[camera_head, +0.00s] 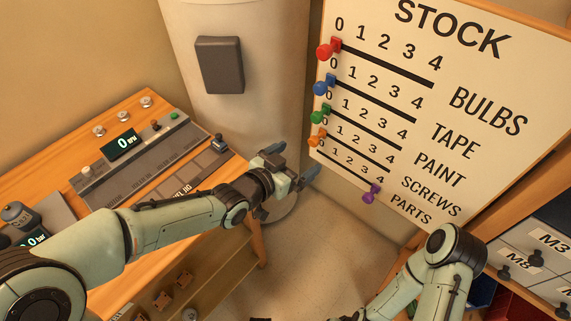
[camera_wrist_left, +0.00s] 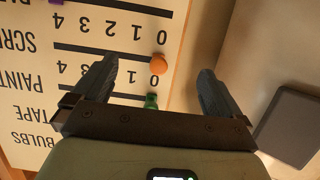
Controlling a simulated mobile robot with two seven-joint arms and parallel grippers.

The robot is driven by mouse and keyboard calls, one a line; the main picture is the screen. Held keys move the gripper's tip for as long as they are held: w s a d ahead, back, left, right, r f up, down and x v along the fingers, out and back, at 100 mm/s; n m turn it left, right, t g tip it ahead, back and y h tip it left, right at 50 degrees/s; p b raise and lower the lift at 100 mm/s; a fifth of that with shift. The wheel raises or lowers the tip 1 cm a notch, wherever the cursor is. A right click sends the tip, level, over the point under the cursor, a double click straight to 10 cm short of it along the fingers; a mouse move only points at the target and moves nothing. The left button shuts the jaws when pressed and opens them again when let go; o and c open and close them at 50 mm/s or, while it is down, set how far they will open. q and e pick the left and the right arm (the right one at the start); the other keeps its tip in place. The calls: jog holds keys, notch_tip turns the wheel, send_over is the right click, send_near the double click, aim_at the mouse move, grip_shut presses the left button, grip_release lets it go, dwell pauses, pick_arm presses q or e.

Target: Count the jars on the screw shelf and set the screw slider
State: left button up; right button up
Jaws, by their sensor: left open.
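The STOCK board (camera_head: 480,85) carries rows of sliders. The orange knob (camera_head: 317,138) in the SCREWS row is at the 0 end; it also shows in the left wrist view (camera_wrist_left: 158,64), where the board is upside down. My left gripper (camera_head: 291,163) is open and empty, a little left of the board's lower left edge. In the left wrist view, the orange knob lies in the gap between the fingers (camera_wrist_left: 155,82), apparently untouched. My right arm (camera_head: 425,275) enters at the lower right, its gripper outside the picture. No jars or jar shelf can be made out.
Red (camera_head: 326,50), blue (camera_head: 322,88) and green (camera_head: 319,117) knobs sit at 0; the purple knob (camera_head: 372,194) is at 4. A workbench (camera_head: 75,175) stands left, a white column (camera_head: 255,85) behind. Labelled drawers (camera_head: 515,255) stand right.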

aim_at(312, 144)
pick_arm(q)
jog(key=w+d, duration=0.1)
jog(key=w, duration=0.1)
jog(key=w+d, duration=0.1)
jog(key=w, duration=0.1)
jog(key=w+d, duration=0.2)
dwell(0.3)
jog(key=c, duration=1.6)
jog(key=shift+o, duration=0.2)
jog(key=shift+d, duration=0.1)
